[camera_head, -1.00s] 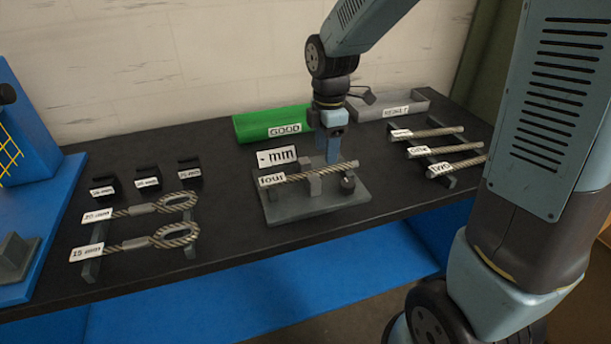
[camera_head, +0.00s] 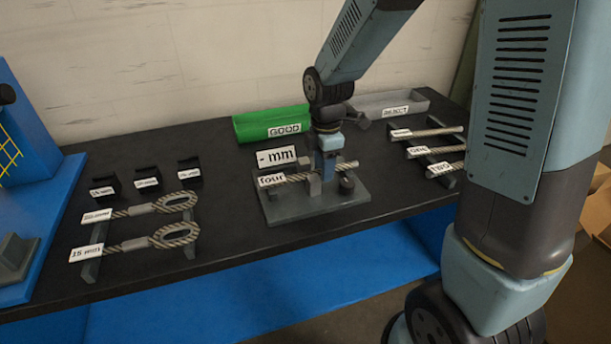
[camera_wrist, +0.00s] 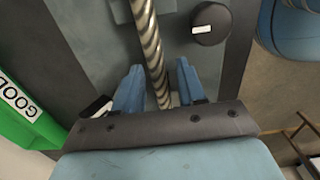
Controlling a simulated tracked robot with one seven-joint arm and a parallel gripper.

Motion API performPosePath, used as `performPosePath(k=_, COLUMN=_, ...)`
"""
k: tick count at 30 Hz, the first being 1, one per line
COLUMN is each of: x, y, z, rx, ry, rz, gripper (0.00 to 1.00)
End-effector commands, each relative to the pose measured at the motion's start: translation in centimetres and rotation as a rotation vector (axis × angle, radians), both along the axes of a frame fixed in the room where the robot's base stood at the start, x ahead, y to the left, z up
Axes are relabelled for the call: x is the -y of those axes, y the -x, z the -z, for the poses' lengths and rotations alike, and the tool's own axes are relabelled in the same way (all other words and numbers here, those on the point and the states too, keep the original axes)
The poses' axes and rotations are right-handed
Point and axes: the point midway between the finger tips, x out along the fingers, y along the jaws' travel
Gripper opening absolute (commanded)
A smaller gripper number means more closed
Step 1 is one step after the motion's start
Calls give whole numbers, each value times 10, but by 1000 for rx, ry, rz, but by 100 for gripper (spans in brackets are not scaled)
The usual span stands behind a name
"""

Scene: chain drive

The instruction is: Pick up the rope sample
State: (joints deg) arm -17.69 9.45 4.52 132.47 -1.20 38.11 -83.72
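The rope sample labelled "four" (camera_head: 295,177) lies across the grey measuring fixture (camera_head: 305,207) in the middle of the bench. My gripper (camera_head: 328,175) is over its right part, pointing down. In the wrist view my gripper (camera_wrist: 156,88) is open, with one blue finger on each side of the twisted rope (camera_wrist: 148,45). Gaps show between the rope and both fingers. A dark round knob (camera_wrist: 210,24) on the fixture is close to one finger. Three more rope samples, two labelled "one" (camera_head: 432,149) and "two" (camera_head: 447,167), lie on a rack at the right.
A "- mm" sign (camera_head: 277,157) stands behind the fixture. A green GOOD tray (camera_head: 262,121) and a grey REJECT tray (camera_head: 375,105) are at the back. Looped ropes (camera_head: 150,241) lie on a rack at the left, with black blocks behind. Bare bench lies between that rack and the fixture.

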Motion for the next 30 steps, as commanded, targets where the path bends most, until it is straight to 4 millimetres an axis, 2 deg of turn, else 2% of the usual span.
performPosePath(k=1, x=0, y=0, z=0, rx=0, ry=0, rz=0, gripper=35)
performPosePath(k=12, x=0, y=0, z=0, rx=-1, ry=0, rz=-1, gripper=0)
performPosePath(k=30, x=0, y=2, z=-2, rx=-4, ry=1, rz=-2, gripper=0)
